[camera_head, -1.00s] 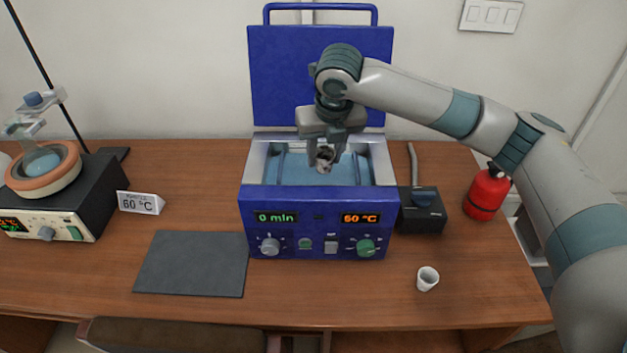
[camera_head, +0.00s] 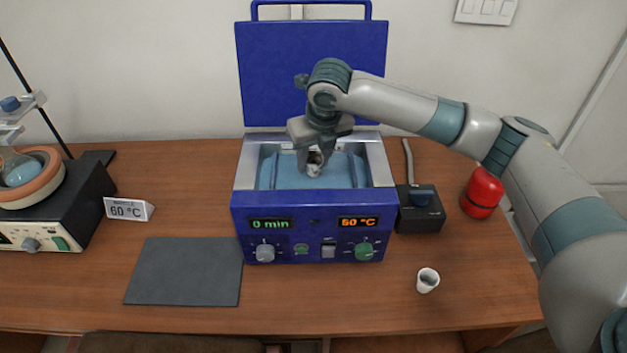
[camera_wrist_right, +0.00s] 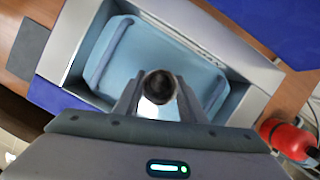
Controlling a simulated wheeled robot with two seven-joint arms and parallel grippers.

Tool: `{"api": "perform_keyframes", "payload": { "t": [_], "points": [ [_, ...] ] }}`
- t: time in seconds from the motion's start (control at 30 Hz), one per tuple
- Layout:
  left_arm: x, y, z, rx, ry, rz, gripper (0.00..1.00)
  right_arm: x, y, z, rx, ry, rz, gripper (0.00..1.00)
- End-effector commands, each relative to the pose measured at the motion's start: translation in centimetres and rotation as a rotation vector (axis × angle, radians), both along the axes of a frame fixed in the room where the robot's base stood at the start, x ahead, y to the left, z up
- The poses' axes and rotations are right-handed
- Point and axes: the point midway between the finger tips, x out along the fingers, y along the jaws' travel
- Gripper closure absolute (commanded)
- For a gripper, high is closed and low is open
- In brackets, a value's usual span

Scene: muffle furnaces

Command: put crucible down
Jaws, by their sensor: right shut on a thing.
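My right gripper (camera_head: 314,160) is shut on a small crucible (camera_head: 314,168), held over the open chamber of the blue muffle furnace (camera_head: 310,222). In the right wrist view the crucible (camera_wrist_right: 159,88) sits between the two fingers, its dark opening facing the camera. The light blue chamber floor (camera_wrist_right: 140,55) lies beyond it. I cannot tell exactly how far the crucible is above that floor. The furnace lid (camera_head: 312,75) stands raised at the back. A second white crucible (camera_head: 427,280) stands on the table at the front right. My left gripper is not in view.
A dark grey mat (camera_head: 185,271) lies left of the furnace. A 60 °C sign (camera_head: 127,208) and a black heating device (camera_head: 50,210) stand farther left. A black box (camera_head: 420,212) and a red bottle (camera_head: 482,192) are at the right.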

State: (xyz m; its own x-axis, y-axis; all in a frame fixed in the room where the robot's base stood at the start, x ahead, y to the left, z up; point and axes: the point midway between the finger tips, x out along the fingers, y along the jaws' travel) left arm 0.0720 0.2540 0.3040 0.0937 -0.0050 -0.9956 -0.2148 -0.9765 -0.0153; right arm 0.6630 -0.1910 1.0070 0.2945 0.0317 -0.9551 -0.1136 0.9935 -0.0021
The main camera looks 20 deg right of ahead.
Motion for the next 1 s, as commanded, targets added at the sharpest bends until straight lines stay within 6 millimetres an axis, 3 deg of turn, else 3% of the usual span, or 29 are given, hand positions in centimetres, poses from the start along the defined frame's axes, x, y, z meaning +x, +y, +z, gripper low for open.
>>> {"api": "perform_keyframes", "payload": {
  "t": [0.2, 0.63, 1.0],
  "points": [
    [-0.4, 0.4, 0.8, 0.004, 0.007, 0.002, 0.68, 0.0, 0.0, -2.7, 0.0, 0.002, -0.002, 0.85],
    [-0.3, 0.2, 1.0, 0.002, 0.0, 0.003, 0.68, 0.0, 0.0, -3.3, -0.001, 0.001, -0.001, 0.85],
    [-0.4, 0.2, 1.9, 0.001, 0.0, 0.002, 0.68, 0.0, 0.0, -6.7, 0.0, 0.0, 0.0, 0.85]
  ]
}}
